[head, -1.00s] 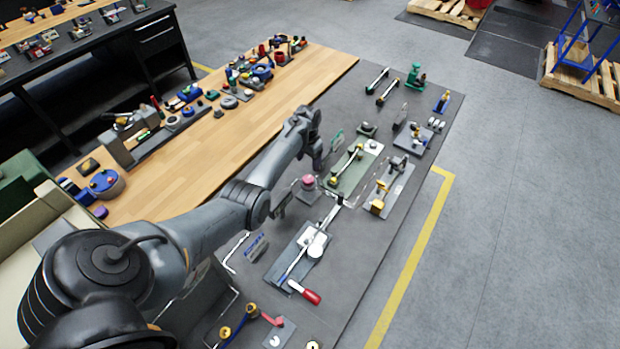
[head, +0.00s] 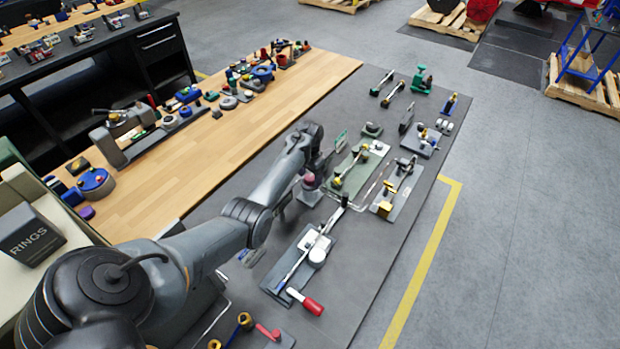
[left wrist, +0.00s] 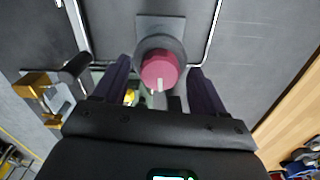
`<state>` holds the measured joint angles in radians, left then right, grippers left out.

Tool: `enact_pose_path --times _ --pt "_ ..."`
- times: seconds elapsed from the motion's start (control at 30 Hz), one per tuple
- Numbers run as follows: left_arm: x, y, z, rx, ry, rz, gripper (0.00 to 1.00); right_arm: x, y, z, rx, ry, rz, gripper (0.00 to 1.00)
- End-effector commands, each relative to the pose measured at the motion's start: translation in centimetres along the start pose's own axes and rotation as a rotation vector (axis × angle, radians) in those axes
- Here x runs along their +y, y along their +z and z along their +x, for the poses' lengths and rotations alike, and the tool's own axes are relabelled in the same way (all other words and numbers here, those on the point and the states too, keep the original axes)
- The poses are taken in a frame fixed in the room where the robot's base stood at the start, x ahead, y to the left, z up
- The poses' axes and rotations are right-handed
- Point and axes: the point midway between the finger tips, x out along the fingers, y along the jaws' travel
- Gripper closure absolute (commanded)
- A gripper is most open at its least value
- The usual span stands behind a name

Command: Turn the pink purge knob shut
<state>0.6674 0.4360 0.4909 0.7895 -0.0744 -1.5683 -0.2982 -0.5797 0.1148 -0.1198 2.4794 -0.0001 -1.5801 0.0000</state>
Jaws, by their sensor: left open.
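The pink purge knob (left wrist: 160,70) sits on a round dark base on a grey plate (left wrist: 161,24) in the left wrist view. A small white mark shows on its near edge. In the head view the knob (head: 309,181) is small and partly hidden by my left gripper (head: 314,170). In the left wrist view my left gripper (left wrist: 159,82) is open, with one dark finger on each side of the knob. The fingers appear apart from it. I cannot tell how far down they reach. My right gripper is not in view.
A grey plate with a red-handled lever (head: 312,305) stands nearer in the head view. A green plate (head: 352,172) and a plate with brass fittings (head: 398,190) lie to the right of the knob. Wooden bench top (head: 215,145) lies left.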

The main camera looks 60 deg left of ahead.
Motion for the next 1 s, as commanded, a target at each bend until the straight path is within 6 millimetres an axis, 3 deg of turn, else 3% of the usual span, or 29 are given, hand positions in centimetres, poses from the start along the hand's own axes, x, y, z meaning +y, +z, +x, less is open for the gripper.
enact_pose_path --times 0.23,0.6,1.0 --pt "0.01 0.00 -0.02 0.000 0.000 0.000 0.30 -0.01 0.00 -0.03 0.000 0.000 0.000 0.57" --pt "0.00 0.00 -0.01 0.000 0.000 0.000 0.85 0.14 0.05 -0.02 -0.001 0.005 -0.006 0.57" --pt "0.02 -0.03 -0.20 0.000 0.000 -0.082 0.85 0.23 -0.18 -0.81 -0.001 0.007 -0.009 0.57"
